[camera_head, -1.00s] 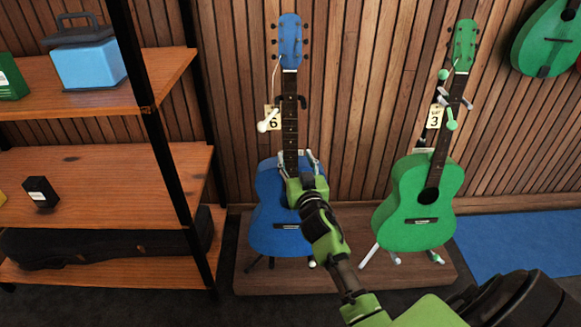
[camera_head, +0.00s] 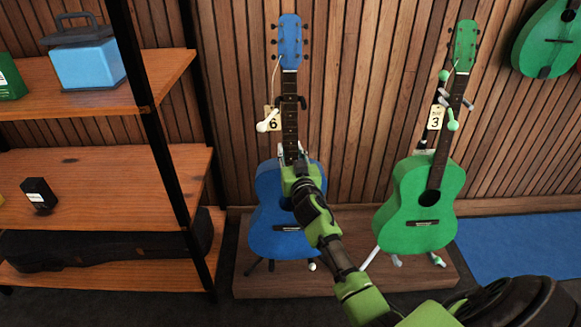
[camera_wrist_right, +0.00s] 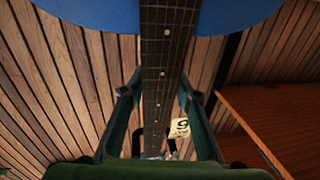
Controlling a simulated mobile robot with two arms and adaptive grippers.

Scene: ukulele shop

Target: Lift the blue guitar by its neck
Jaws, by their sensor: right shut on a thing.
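The blue guitar (camera_head: 270,222) stands upright on a stand on a low wooden platform, its blue headstock (camera_head: 290,40) at the top. My right gripper (camera_head: 291,157) is at the lower end of its dark neck (camera_head: 290,110), just above the body, and covers part of the body. In the right wrist view the neck (camera_wrist_right: 163,50) runs between the two fingers of the gripper (camera_wrist_right: 161,97), with the blue body (camera_wrist_right: 90,12) at the top edge. The gripper is shut on the neck. My left gripper is not in view.
A green guitar (camera_head: 407,205) stands close on the right, on the same platform (camera_head: 300,283). A tag marked 6 (camera_head: 273,118) and a dark hook-like holder (camera_head: 302,101) are at the blue guitar's neck. A wooden shelf (camera_head: 110,190) stands on the left. Slatted wall is behind.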

